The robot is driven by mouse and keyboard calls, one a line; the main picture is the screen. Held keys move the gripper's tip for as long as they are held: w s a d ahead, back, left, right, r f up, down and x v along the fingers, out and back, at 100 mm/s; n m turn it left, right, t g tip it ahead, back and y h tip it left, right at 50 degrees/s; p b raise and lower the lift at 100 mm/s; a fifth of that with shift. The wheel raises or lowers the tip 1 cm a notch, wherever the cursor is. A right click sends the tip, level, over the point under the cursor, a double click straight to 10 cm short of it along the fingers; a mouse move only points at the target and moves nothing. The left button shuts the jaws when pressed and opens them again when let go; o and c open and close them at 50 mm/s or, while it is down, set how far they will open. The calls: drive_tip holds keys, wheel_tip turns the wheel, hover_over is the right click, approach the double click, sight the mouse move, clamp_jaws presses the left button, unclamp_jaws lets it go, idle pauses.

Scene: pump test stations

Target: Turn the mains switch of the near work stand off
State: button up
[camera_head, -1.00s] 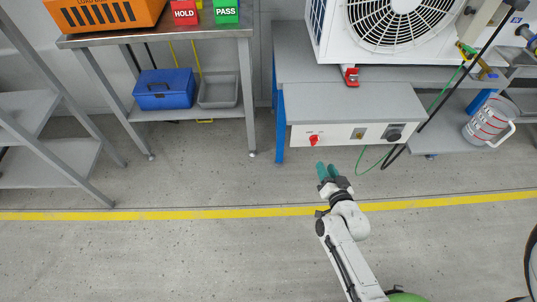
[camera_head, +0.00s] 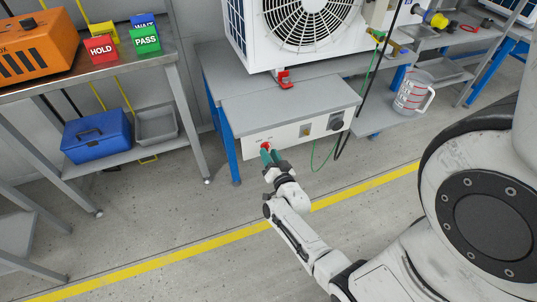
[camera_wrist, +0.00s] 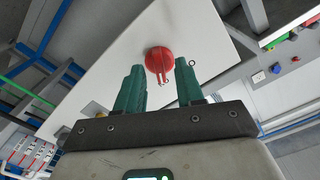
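The mains switch is a red rotary knob (camera_wrist: 160,62) on the white front panel (camera_wrist: 185,30) of the near work stand. It also shows as a small red spot in the head view (camera_head: 266,146), partly hidden by my fingers. My gripper (camera_head: 270,156) is just in front of the panel at the switch. In the wrist view its two green fingers (camera_wrist: 161,84) are apart, with the knob beyond and between their tips. I see no finger touching the knob. The knob's exact setting is hard to tell.
A large white fan unit (camera_head: 290,30) stands on the bench above. A green cable (camera_head: 322,158) hangs below the panel. A side table with a blue box (camera_head: 97,137) is at left. The floor in front is clear.

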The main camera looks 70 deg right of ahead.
drive_tip(key=shift+w+d, duration=0.4)
drive_tip(key=shift+d, duration=0.15)
drive_tip(key=shift+c, duration=0.4)
clamp_jaws()
